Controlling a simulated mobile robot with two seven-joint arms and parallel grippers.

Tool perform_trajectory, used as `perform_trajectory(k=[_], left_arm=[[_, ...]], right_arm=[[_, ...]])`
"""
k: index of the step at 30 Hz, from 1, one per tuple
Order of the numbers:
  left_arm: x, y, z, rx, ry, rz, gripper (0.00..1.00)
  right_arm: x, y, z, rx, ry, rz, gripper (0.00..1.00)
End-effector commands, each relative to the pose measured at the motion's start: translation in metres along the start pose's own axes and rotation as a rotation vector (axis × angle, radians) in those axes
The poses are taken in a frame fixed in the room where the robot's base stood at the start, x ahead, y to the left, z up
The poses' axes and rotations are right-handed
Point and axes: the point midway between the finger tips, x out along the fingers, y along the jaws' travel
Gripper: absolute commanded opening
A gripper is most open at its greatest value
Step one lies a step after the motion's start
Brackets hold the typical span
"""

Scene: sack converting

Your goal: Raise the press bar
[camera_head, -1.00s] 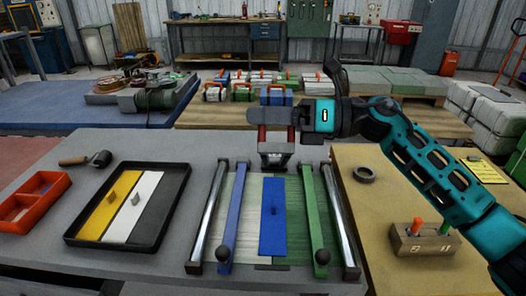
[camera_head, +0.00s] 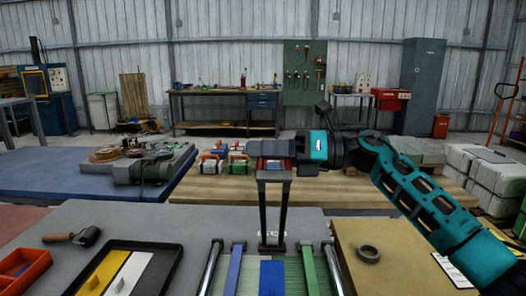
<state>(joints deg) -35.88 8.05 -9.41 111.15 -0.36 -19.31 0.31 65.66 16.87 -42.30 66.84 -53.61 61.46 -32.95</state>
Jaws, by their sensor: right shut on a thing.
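The press bar (camera_head: 273,177) is the dark crosspiece on two thin upright posts at the far end of the strip fixture (camera_head: 308,262). It stands well above the table, with open space between the posts. My right gripper (camera_head: 272,164) comes in from the right and is shut on the press bar from above. Its fingers hide part of the bar. The posts go down to a small dark base on the table. My left gripper is not in view.
A dark ring (camera_head: 368,254) lies on the right table. Several small cases stand on the bench behind the bar.

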Motion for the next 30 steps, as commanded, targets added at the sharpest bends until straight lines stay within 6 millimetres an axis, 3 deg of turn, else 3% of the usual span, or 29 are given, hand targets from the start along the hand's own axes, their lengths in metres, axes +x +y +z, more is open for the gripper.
perform_trajectory(k=[1, 2, 9, 20, 30], left_arm=[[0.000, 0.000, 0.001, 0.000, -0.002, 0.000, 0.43], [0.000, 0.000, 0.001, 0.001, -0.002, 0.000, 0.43], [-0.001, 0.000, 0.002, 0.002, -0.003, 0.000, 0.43], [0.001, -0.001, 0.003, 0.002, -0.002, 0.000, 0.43], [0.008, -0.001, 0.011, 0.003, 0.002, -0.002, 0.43]], right_arm=[[-0.001, -0.001, 0.001, 0.000, -0.004, -0.003, 0.00], [-0.001, -0.001, 0.001, 0.000, -0.004, -0.003, 0.16], [0.000, -0.001, 0.000, 0.001, -0.002, -0.002, 0.39], [-0.009, -0.001, -0.001, 0.001, -0.001, -0.003, 0.39], [-0.077, -0.002, -0.002, 0.000, -0.002, -0.006, 0.39]])
